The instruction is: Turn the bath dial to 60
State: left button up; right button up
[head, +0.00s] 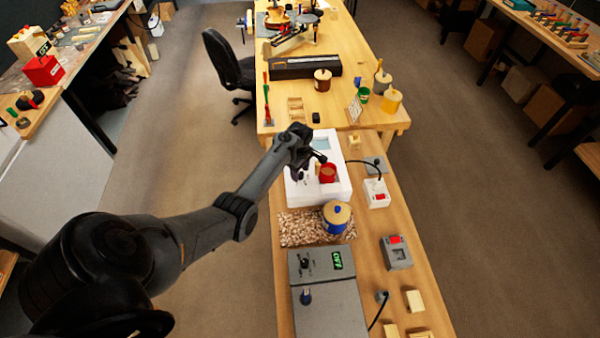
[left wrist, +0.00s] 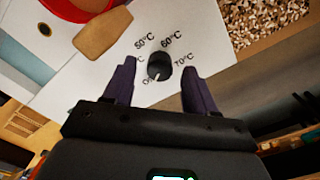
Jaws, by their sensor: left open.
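The bath (head: 326,139) is a white box on the bench, with a red pot (head: 328,173) at its opening. In the left wrist view its black round dial (left wrist: 158,66) sits on a white face marked Off, 50°C, 60°C and 70°C; another mark is partly hidden by a finger. A small pale mark shows at the dial's lower edge, on the Off side. My left gripper (left wrist: 155,77) is open, its two dark fingers on either side of the dial, with gaps to both. In the head view the left gripper (head: 310,160) is over the bath's left part.
A wood-chip-patterned mat (head: 295,229) with a blue, wooden-lidded jar (head: 337,217) lies in front of the bath. A grey box with a green display (head: 322,265) stands nearer. A white box with a red switch (head: 376,193) and cable is at the right.

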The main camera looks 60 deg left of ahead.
pick_arm(q)
jog(key=shift+f, duration=0.4)
grip_shut()
